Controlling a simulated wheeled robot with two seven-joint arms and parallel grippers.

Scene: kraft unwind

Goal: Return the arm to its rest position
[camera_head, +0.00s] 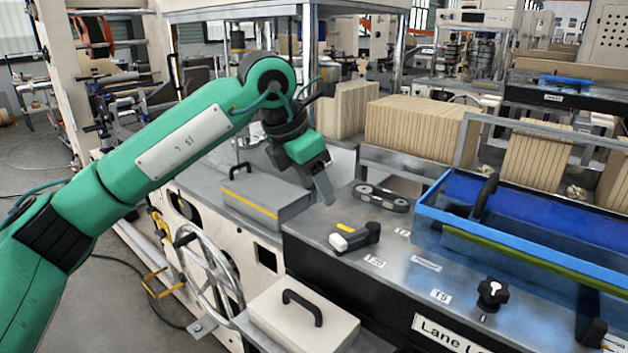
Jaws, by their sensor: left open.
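My left arm comes in from the left as a thick green arm with a white panel. It bends down at a dark wrist, and my left gripper (322,186) hangs over the metal machine top. The gripper is open, with nothing seen between its fingers. It is above and to the left of a black lever handle (362,237) with a white end, and appears apart from it. A grey box with a yellow stripe (262,198) and a black handle is to the left of the fingers. My right gripper is not in view.
A blue-framed clear cover (440,212) stands at the right of the machine top. A black star knob (492,292) is in front of it. A light box (300,318) with a black handle is at the front. A handwheel (205,275) is below my arm. Brown stacks (415,125) stand behind.

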